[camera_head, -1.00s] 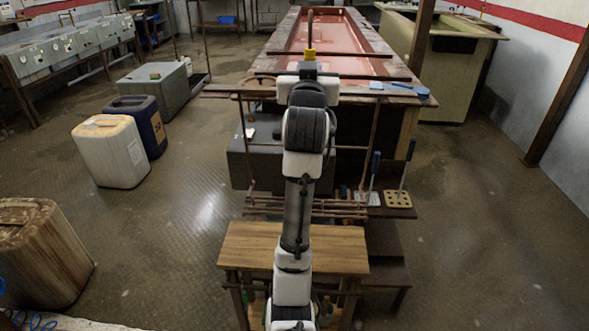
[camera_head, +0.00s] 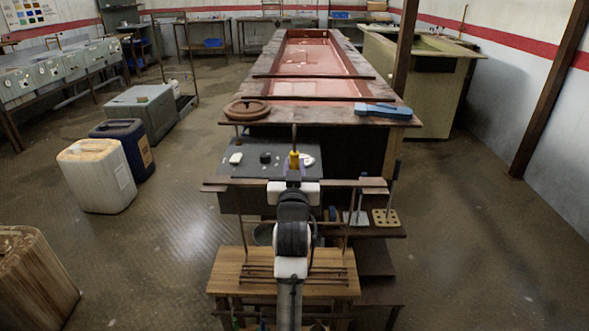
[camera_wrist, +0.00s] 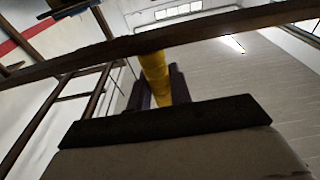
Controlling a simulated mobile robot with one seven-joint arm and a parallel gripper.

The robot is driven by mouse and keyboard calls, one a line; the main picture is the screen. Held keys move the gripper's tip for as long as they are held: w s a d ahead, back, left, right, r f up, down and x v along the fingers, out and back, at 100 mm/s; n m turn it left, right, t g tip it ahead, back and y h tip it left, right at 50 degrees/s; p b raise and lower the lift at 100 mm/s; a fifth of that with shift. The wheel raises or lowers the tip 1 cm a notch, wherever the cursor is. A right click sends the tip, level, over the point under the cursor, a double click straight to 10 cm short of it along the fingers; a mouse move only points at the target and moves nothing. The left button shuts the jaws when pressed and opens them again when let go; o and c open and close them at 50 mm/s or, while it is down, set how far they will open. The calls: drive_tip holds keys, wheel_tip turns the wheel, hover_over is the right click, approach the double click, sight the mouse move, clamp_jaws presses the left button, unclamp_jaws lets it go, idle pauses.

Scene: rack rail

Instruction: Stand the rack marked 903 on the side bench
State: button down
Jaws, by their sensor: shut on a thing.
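The rack (camera_head: 230,186) is a rust-brown frame with a long top bar, upright side rods and several thin cross rods low down. A yellow grip (camera_head: 294,160) stands up from its middle. My gripper (camera_head: 293,172) is shut on this grip. In the wrist view the yellow grip (camera_wrist: 154,72) sits between my dark fingers, with the rack's bar (camera_wrist: 220,27) crossing behind. The rack hangs upright, its low rods in line with the wooden bench (camera_head: 228,262); I cannot tell whether they touch it. My arm hides part of the rack. No number 903 is readable.
Beyond stands a long tank (camera_head: 232,116) with reddish liquid, a brown ring (camera_head: 247,109) and a blue tool (camera_head: 382,109) on its edge. A grey box (camera_head: 235,200) and a small shelf with upright tools (camera_head: 385,216) stand close behind the rack. Jerrycans (camera_head: 95,178) stand left.

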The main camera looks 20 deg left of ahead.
drive_tip(key=shift+f, duration=0.2)
drive_tip(key=shift+f, duration=0.15)
drive_tip(key=c, duration=1.3)
unclamp_jaws()
